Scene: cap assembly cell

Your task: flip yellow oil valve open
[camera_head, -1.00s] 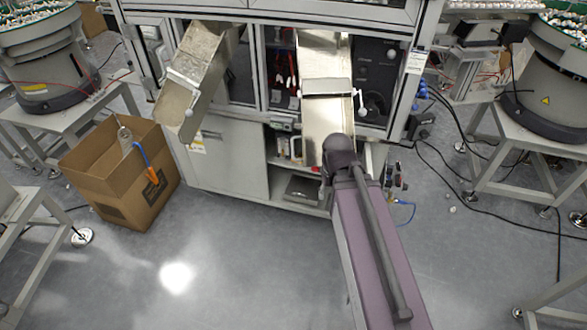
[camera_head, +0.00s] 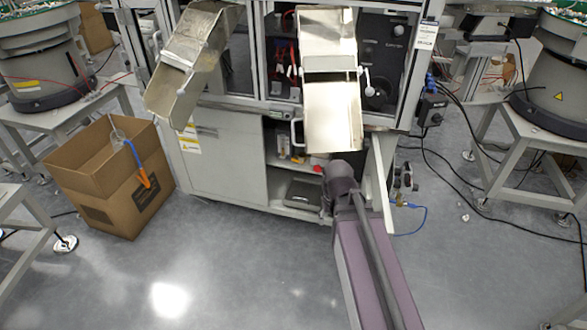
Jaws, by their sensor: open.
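I cannot make out a yellow oil valve for certain. Small fittings (camera_head: 405,182) with a blue hose (camera_head: 412,220) sit low at the right side of the machine cabinet (camera_head: 228,165); they are too small to tell apart. My purple-grey arm reaches up from the lower right to the front of the cabinet. My gripper does not show; the end of the arm is hidden behind its own links.
Two metal chutes, left (camera_head: 183,65) and right (camera_head: 333,118), jut from the cabinet front. A cardboard box (camera_head: 118,195) stands at left. Feeder tables flank the machine, left (camera_head: 60,112) and right (camera_head: 560,140). Cables (camera_head: 470,205) lie on the right floor. The front floor is clear.

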